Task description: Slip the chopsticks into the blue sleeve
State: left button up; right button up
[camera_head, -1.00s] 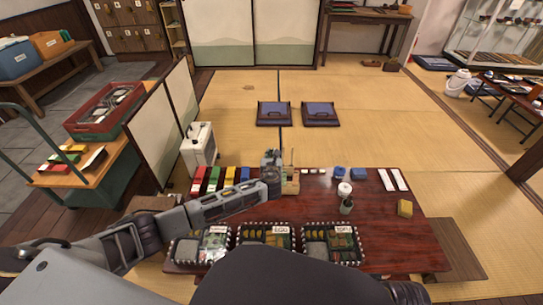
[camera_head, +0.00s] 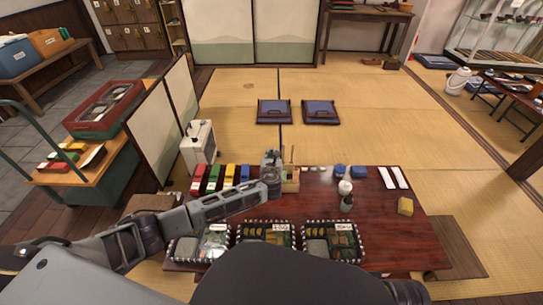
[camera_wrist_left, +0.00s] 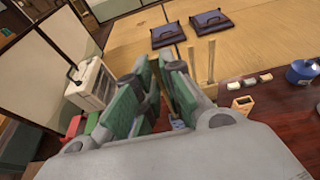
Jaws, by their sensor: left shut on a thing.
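The blue sleeve (camera_head: 244,174) lies at the right end of a row of coloured sleeves at the table's back left. My left gripper (camera_head: 271,160) is over the table just right of it. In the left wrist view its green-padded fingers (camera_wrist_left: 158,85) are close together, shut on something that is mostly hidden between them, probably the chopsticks. A bit of blue (camera_wrist_left: 178,123) shows low behind the fingers. Upright light wooden sticks (camera_wrist_left: 211,60) stand just beyond the right finger, apart from the grip as far as I can tell. My right gripper is not in view.
A wooden holder (camera_head: 291,186) is close to the gripper's right. Red (camera_head: 198,178), green (camera_head: 213,178) and yellow (camera_head: 229,177) sleeves lie left. Bento boxes (camera_head: 265,233) line the front. A white-topped bottle (camera_head: 345,188) and a yellow block (camera_head: 405,206) stand right.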

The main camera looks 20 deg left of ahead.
pick_arm(q)
jog(key=shift+f, duration=0.1)
dwell(0.3)
jog(key=o, duration=0.7)
jog(key=shift+o, duration=0.7)
jog(key=o, duration=0.4)
jog(key=shift+s, duration=0.15)
jog(key=shift+v, duration=5.85)
jog(key=shift+n, duration=0.3)
